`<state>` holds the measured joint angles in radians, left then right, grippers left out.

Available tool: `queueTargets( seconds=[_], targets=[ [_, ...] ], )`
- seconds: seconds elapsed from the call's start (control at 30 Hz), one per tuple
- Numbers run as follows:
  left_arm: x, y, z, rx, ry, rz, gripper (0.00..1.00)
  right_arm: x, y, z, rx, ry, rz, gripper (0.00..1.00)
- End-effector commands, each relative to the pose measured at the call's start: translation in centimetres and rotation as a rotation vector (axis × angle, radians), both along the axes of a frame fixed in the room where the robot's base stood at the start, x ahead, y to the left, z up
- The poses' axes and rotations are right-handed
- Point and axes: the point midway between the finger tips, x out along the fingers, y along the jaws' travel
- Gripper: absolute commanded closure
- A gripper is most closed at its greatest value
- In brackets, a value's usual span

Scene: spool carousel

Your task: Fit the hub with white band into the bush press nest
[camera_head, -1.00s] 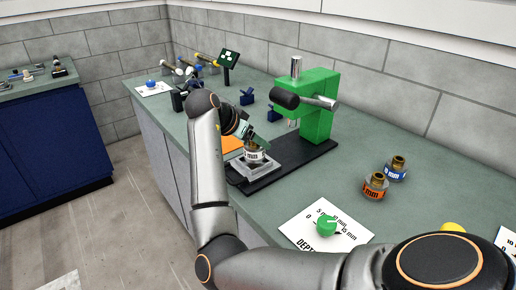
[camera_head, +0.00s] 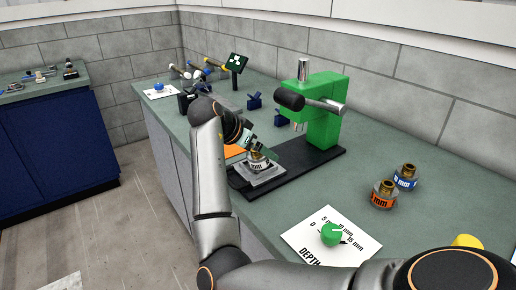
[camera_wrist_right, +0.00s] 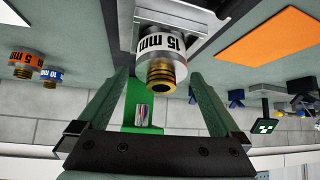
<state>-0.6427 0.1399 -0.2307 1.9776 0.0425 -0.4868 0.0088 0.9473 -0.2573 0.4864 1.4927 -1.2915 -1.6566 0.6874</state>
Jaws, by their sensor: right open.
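The hub with white band (camera_head: 258,167) stands upright at the grey nest block (camera_head: 268,179) of the green bush press (camera_head: 327,108). Its brass neck points up. I cannot tell how deep it sits. In the right wrist view the hub (camera_wrist_right: 158,45) shows "15 mm" on its band, and its brass end faces the camera. My right gripper (camera_wrist_right: 159,80) is open, with its fingers on either side of the brass end and clear gaps to both. In the head view the right gripper (camera_head: 257,150) is just above the hub. My left gripper is not in view.
An orange-band hub (camera_head: 383,195) and a blue-band hub (camera_head: 405,177) stand on the bench to the right. A depth card (camera_head: 318,245) with a green knob (camera_head: 332,234) lies in front. The press head (camera_head: 290,101) overhangs behind the nest. An orange sheet (camera_head: 233,151) lies left.

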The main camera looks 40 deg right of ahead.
Motion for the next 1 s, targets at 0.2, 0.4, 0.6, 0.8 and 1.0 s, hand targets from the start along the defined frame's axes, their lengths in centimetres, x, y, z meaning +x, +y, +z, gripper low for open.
queueTargets(
  seconds=[0.2, 0.4, 0.6, 0.8, 1.0],
  targets=[
    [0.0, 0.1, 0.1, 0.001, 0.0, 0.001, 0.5, 0.0, 1.3, 1.4, -0.002, -0.004, 0.002, 0.0],
    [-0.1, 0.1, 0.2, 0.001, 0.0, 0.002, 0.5, -0.2, 4.3, 4.5, -0.003, -0.006, 0.003, 0.0],
    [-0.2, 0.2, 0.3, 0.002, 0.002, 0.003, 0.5, -0.5, 6.9, 7.2, -0.003, -0.004, 0.001, 0.0],
    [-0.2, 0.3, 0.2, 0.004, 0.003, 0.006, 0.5, -0.7, 8.2, 8.5, -0.003, -0.004, -0.001, 0.0],
    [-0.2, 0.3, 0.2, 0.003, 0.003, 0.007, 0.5, -0.7, 8.4, 8.7, -0.003, -0.002, -0.001, 0.0]
  ],
)
